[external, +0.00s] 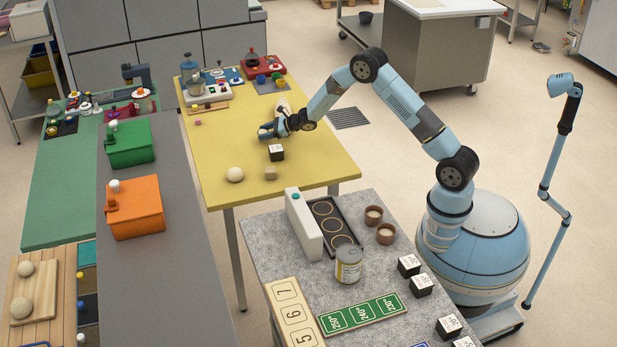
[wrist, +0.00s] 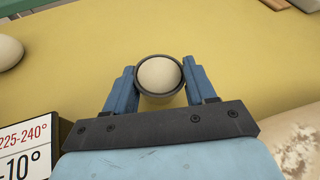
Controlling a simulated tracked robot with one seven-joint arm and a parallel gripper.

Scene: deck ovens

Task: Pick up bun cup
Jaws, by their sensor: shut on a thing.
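The bun cup (wrist: 138,88), a dark-rimmed round cup with a pale dough ball (wrist: 160,75) in it, sits between the two blue fingers of my gripper (wrist: 162,86) in the wrist view. The fingers press on its left and right sides. In the external view my gripper (external: 266,131) is low over the right half of the yellow table (external: 315,155), and the cup is mostly hidden or too small to make out there. I cannot tell whether its base touches the table.
A black block with a white label (external: 276,153) stands close to my gripper; its label (wrist: 25,150) fills the wrist view's lower left. Equipment (external: 208,92) crowds the table's far end.

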